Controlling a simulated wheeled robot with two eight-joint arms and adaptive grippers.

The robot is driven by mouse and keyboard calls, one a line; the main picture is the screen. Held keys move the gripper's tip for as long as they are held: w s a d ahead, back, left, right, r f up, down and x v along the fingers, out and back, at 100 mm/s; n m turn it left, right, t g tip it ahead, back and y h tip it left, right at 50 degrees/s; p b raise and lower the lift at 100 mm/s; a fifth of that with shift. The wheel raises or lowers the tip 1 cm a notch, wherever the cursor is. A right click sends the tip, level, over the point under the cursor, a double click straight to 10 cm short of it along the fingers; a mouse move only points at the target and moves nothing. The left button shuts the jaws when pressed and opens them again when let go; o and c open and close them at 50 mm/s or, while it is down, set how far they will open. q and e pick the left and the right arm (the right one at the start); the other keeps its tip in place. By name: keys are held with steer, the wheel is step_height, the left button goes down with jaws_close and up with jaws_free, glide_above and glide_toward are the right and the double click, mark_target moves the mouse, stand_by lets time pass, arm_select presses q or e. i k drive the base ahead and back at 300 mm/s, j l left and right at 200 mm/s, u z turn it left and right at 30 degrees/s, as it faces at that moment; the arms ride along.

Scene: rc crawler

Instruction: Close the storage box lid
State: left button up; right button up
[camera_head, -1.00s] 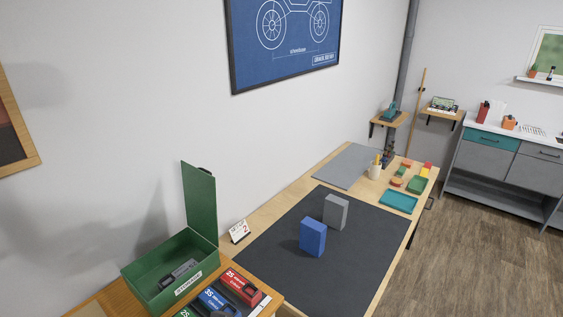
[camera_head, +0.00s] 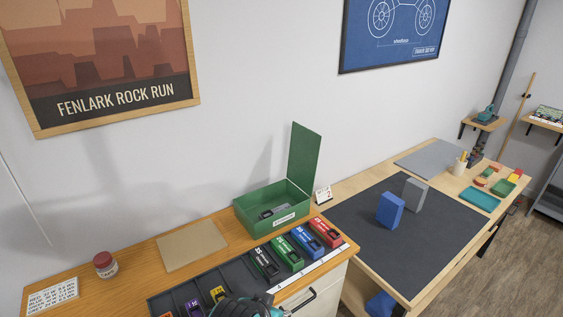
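The green storage box (camera_head: 289,220) stands at the back right of the wooden cabinet top, against the wall. Its lid (camera_head: 304,160) is open and stands upright, on the box's right side in the picture. A dark grey object (camera_head: 273,211) lies inside the box. A dark and teal part of my own arm or gripper shows at the bottom edge, in front of the cabinet. Its fingertips cannot be made out, and I cannot tell which arm it is. No other gripper shows.
A tray (camera_head: 176,297) with several coloured battery-like packs lies in front of the box. A tan board (camera_head: 192,245) and a red-capped jar (camera_head: 105,264) are to the left. On the right, a workbench holds a dark mat (camera_head: 370,233) with a blue block (camera_head: 390,210) and a grey block (camera_head: 414,194).

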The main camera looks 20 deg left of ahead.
mark_target(305, 143)
steer(key=u, duration=0.45)
steer(key=l+u, duration=0.1)
steer(key=u, duration=0.3)
steer(key=l+u, duration=0.1)
steer(key=u, duration=0.8)
steer(key=l+u, duration=0.15)
steer(key=u, duration=0.25)
steer(key=k+l, duration=0.15)
steer(key=l, duration=0.35)
steer(key=k+l, duration=0.1)
steer(key=l, duration=0.35)
steer(key=k+l+u, duration=0.1)
steer(key=l, duration=0.4)
steer(key=k+l, duration=0.15)
steer(key=l, duration=0.3)
steer(key=k+l+u, duration=0.1)
steer(key=l, duration=0.35)
steer(key=k+l, duration=0.2)
steer(key=l, duration=0.25)
steer(key=k+l, duration=0.2)
steer(key=l, duration=0.25)
steer(key=k+l+u, duration=0.1)
steer(key=l, duration=0.4)
